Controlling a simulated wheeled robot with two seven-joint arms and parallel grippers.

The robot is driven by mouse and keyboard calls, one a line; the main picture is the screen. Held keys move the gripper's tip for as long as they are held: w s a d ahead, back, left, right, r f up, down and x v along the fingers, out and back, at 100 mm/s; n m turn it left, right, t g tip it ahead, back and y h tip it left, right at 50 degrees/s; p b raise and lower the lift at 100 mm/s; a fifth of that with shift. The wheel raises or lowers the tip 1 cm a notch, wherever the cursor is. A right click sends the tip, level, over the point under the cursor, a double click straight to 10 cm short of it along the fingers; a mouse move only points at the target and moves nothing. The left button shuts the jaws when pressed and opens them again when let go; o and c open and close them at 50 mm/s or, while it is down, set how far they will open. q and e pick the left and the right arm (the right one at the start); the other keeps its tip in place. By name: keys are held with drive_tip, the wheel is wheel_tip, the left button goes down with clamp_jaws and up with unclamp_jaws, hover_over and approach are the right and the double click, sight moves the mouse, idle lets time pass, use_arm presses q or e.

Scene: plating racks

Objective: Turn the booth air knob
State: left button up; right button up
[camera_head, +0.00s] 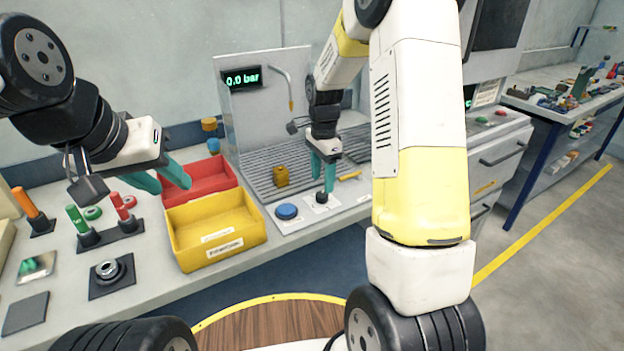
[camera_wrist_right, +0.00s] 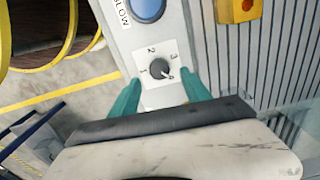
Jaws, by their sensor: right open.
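The booth air knob is a small dark round knob (camera_wrist_right: 159,68) on a white dial plate marked with numbers, in the right wrist view. In the head view the knob (camera_head: 321,197) sits on the grey front panel beside a blue button (camera_head: 287,211). My right gripper (camera_wrist_right: 160,95) is open, with its two teal fingers on either side of the dial plate, apart from the knob in that view. In the head view my right gripper (camera_head: 325,180) points down over the knob. The booth display (camera_head: 242,79) reads 0.0 bar.
A yellow bin (camera_head: 190,250) and a red bin (camera_head: 228,184) stand left of the booth. A yellow-brown block (camera_head: 281,176) sits on the booth's slatted floor (camera_head: 262,187). Colored handles on stands occupy the left bench.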

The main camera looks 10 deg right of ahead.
sight(322, 194)
wheel_tip(322, 194, down, 5)
idle(0.3)
clamp_jaws()
